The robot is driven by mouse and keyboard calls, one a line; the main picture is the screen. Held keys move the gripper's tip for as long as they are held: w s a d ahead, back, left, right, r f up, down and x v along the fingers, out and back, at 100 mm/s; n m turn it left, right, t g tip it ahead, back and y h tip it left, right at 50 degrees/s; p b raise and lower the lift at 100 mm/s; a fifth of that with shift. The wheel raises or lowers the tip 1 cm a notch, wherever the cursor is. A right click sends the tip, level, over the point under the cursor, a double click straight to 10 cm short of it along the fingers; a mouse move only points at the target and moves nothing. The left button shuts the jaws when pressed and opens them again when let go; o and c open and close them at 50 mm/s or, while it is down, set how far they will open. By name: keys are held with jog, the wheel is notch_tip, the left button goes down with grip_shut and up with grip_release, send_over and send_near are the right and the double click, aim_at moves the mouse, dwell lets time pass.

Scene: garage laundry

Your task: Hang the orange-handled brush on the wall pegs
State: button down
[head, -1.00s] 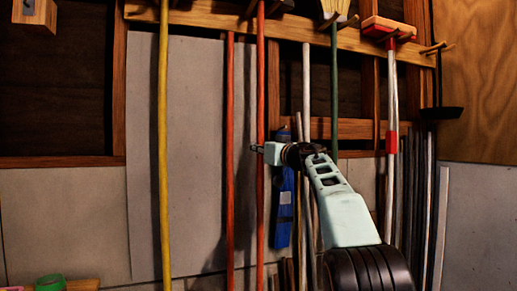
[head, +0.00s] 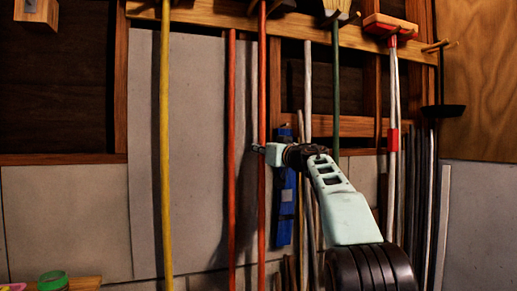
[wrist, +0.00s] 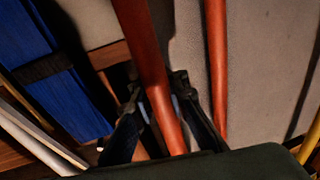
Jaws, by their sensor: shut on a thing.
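The orange-handled brush shows in the head view as a long upright orange-red handle (head: 262,85). Its top end meets a dark shape at the upper picture edge, so its head and how it sits at the pegs are cut off. My gripper (head: 262,149) is shut on this handle about midway down the picture. In the wrist view the handle (wrist: 146,50) runs down between the two dark fingers (wrist: 163,95). The wooden wall rail (head: 215,20) bears the pegs; short pegs (head: 437,46) stick out at its right end.
A second orange-red pole (head: 231,150) stands just left. A yellow pole (head: 165,160), a green pole (head: 336,90) and a red-headed broom (head: 390,26) are along the wall. A blue folded item (head: 287,205) is behind my gripper.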

jog(key=shift+f, duration=0.25)
jog(key=c, duration=1.8)
grip_release()
jog(key=shift+s, duration=0.1)
jog(key=shift+f, duration=0.1)
jog(key=shift+f, duration=0.1)
